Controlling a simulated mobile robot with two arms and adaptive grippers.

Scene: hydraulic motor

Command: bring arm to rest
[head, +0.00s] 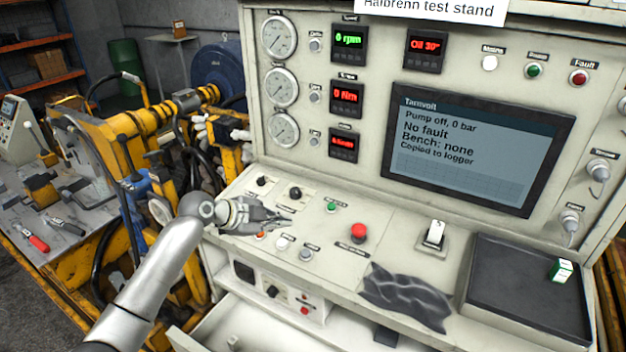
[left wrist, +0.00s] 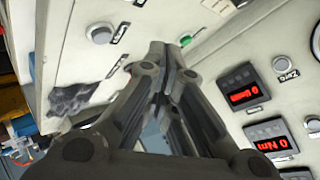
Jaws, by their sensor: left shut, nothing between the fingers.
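My left arm comes in from the lower left in the head view. Its gripper (head: 280,219) is over the left part of the test stand's sloping control panel (head: 385,244), close to the knobs and buttons. The fingers are shut with nothing between them. In the left wrist view the shut fingers (left wrist: 166,60) fill the middle, with the panel and red displays around them. Whether the fingertips touch the panel I cannot tell. My right gripper is in neither view.
A red mushroom button (head: 359,232) and a white switch (head: 436,232) are right of the gripper. A dark cloth (head: 405,294) lies over the panel's front edge. A black tray (head: 520,310) holds a small green-and-white box (head: 562,270). An open drawer (head: 250,325) juts out below. Yellow machinery (head: 130,130) stands left.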

